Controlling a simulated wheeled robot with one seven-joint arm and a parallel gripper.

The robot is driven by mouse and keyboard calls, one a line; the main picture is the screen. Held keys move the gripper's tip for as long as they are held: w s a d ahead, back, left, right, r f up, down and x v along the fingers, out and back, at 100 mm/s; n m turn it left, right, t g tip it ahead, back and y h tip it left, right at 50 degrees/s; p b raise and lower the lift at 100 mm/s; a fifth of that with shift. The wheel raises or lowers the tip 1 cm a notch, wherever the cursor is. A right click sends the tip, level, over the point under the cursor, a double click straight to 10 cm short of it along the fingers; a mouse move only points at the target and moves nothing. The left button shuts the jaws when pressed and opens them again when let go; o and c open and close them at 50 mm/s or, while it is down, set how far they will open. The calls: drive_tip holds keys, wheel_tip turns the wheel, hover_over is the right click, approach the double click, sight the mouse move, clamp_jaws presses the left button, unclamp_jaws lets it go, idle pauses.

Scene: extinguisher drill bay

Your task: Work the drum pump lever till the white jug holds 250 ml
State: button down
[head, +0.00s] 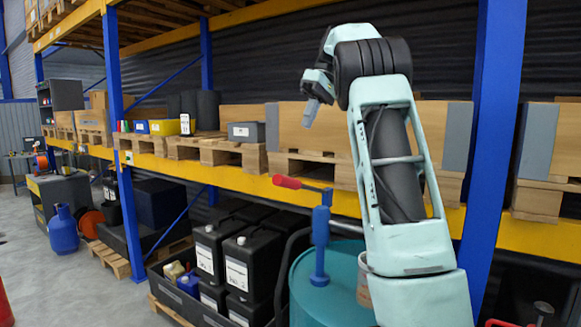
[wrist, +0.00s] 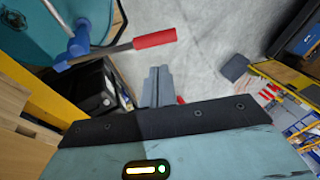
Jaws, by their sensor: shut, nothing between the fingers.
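The teal drum (head: 322,290) stands at the bottom centre of the head view, partly behind my arm. A blue pump (head: 320,245) rises from its top. Its lever ends in a red handle (head: 287,182) pointing left. In the wrist view the red handle (wrist: 155,39) lies just beyond my fingertips, with the blue pump (wrist: 78,46) and drum (wrist: 30,28) at upper left. My gripper (head: 311,112) is shut and empty, above the lever and apart from the handle; its fingers also show in the wrist view (wrist: 157,72). I cannot make out the white jug in either view.
Racking with a blue upright (head: 497,130) and pallets stands behind the drum. Black canisters (head: 248,262) stand left of the drum. A blue gas cylinder (head: 63,230) is far left. Grey floor (head: 95,285) at left is open.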

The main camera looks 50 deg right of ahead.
drive_tip(key=p+x, duration=0.1)
drive_tip(key=x, duration=1.2)
drive_tip(key=shift+p, duration=0.4)
drive_tip(key=shift+a, duration=0.1)
